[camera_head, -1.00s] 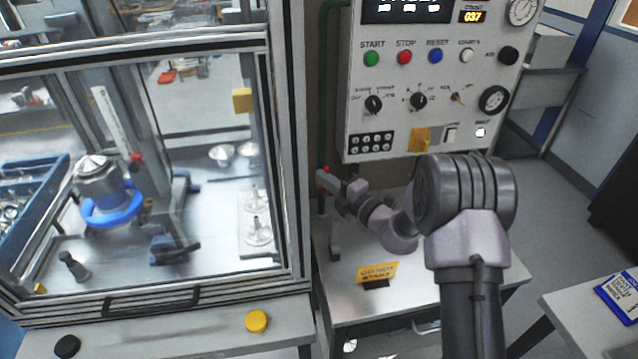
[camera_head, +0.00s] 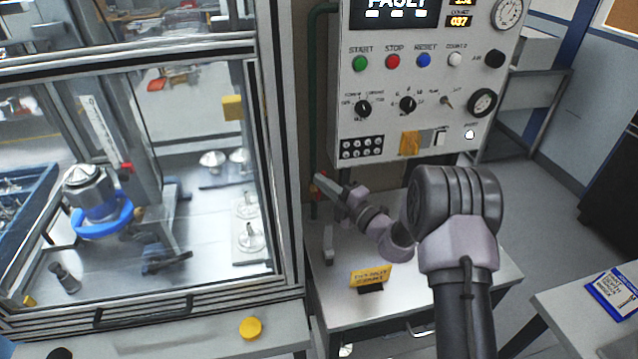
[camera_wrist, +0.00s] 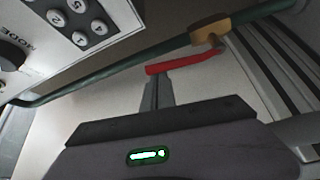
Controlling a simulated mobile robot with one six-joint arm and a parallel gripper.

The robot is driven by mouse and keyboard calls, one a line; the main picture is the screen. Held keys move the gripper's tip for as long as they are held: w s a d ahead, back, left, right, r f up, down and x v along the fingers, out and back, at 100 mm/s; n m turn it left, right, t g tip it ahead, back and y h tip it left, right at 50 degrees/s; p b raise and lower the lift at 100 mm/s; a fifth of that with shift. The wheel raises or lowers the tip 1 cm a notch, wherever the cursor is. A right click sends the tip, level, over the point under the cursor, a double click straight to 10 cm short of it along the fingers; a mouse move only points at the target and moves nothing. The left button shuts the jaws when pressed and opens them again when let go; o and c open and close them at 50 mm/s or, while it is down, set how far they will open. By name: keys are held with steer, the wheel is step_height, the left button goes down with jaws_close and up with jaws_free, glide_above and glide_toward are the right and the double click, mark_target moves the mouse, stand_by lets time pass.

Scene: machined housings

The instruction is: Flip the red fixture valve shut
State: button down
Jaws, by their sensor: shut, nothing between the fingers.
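The red valve handle (camera_wrist: 185,62) shows in the wrist view. It reaches left from a brass valve body (camera_wrist: 208,31) on a green pipe (camera_wrist: 110,76), at a slight angle to the pipe in the picture. My gripper (camera_wrist: 158,80) is shut and empty. Its tip is at the lower edge of the handle, near its left end; whether they touch I cannot tell. In the head view my gripper (camera_head: 319,181) points left at the pipe (camera_head: 312,110), where small red parts (camera_head: 322,168) show around its tip. The valve is too small there to read its position.
The control panel (camera_head: 425,80) is on the wall right of the pipe. A glass-fronted machine enclosure (camera_head: 285,150) stands close on the left. Below my arm is a metal table (camera_head: 420,285) with a yellow sign (camera_head: 370,276). A side table (camera_head: 590,305) is at right.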

steer(key=shift+w+d+f+m+t+y+b, duration=0.15)
steer(key=shift+w+d+f+m+t, duration=0.25)
steer(key=shift+d+m, duration=0.55)
steer(key=shift+w+d+f+m+t+y+b, duration=0.1)
steer(key=shift+d+f+m+t, duration=0.15)
steer(key=shift+d+m+t, duration=0.6)
steer(key=shift+w+d+f+m+t+y+b, duration=0.15)
steer(key=shift+w+d+f+m+t, duration=0.3)
steer(key=shift+m, duration=0.85)
steer(key=shift+s+d, duration=0.2)
steer(key=shift+r, duration=0.15)
